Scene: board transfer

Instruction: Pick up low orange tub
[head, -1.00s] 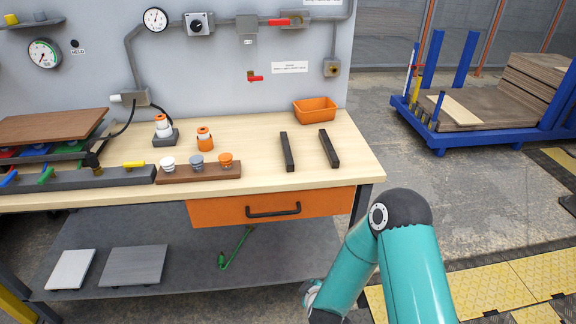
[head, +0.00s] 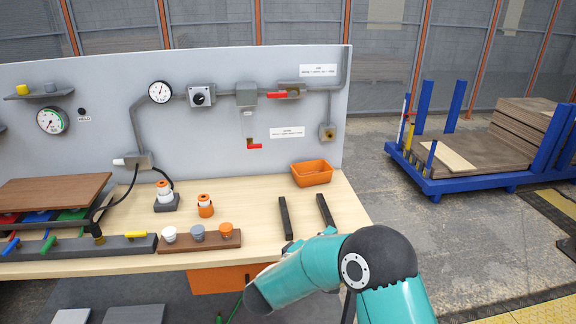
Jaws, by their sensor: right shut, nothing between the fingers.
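The low orange tub (head: 312,178) stands upright at the back right of the wooden bench top, close to the back panel. Its open top shows, and nothing can be made out inside. My right arm comes in from the bottom right, with its teal forearm reaching left across the front edge of the bench. My right gripper is shut and empty; its fingers are hard to make out near the forearm's far end. It is well in front of the tub and apart from it. My left gripper is not in view.
Two dark bars (head: 285,217) (head: 325,211) lie in front of the tub. Left of them are a brown block with several knobs (head: 200,246), an orange-and-white piece (head: 205,206) and a stand (head: 166,204).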

